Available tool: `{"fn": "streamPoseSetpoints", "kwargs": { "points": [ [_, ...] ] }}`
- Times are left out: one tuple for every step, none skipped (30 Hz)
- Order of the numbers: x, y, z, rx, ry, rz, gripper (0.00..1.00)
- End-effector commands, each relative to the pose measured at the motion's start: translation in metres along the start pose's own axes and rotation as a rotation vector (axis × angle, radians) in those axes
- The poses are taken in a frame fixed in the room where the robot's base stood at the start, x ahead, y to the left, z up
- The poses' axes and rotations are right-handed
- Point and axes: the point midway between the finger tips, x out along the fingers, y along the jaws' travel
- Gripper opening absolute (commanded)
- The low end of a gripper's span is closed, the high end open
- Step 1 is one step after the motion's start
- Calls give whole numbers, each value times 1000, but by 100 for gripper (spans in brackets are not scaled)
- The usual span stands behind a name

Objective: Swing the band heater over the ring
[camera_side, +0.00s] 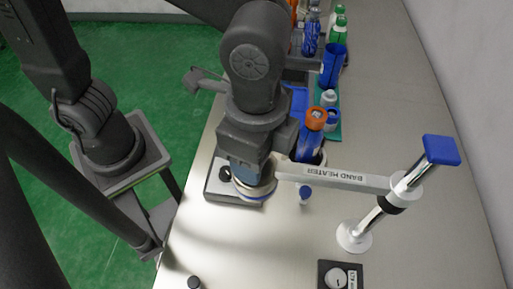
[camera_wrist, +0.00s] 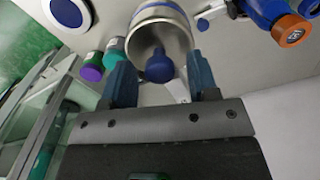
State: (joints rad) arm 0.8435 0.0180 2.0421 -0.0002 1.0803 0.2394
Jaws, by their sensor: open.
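The band heater's pale labelled arm (camera_side: 335,177) reaches left from a chrome post with a blue top. In the wrist view a silver cylindrical band (camera_wrist: 172,30) with blue trim shows ahead of my fingers. A dark blue round knob (camera_wrist: 159,67) shows in front of it. My gripper (camera_wrist: 160,75) is open, with one finger on each side of the knob and visible gaps. I cannot make out the ring separately.
A grey base plate (camera_side: 222,191) with a black knob lies below my gripper. A bottle with an orange cap (camera_side: 314,116) stands close behind the heater arm. More bottles stand on a teal tray (camera_side: 336,129) and beyond. A dial box (camera_side: 326,272) sits at front right; the bench's right side is clear.

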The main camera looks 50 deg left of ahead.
Motion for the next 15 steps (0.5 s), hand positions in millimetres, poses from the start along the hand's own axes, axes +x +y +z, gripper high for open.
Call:
{"fn": "streamPoseSetpoints", "kwargs": {
  "points": [
    [0,0,0,0,0,0,54],
    [0,0,0,0,0,0,54],
    [0,0,0,0,0,0,54],
    [0,0,0,0,0,0,54],
    [0,0,0,0,0,0,54],
    [0,0,0,0,0,0,51],
    [0,0,0,0,0,0,48],
    [0,0,0,0,0,0,46],
    [0,0,0,0,0,0,42],
    [0,0,0,0,0,0,39],
    [0,0,0,0,0,0,36],
    [0,0,0,0,0,0,32],
    [0,0,0,0,0,0,29],
    [0,0,0,0,0,0,26],
    [0,0,0,0,0,0,23]
  ]
}}
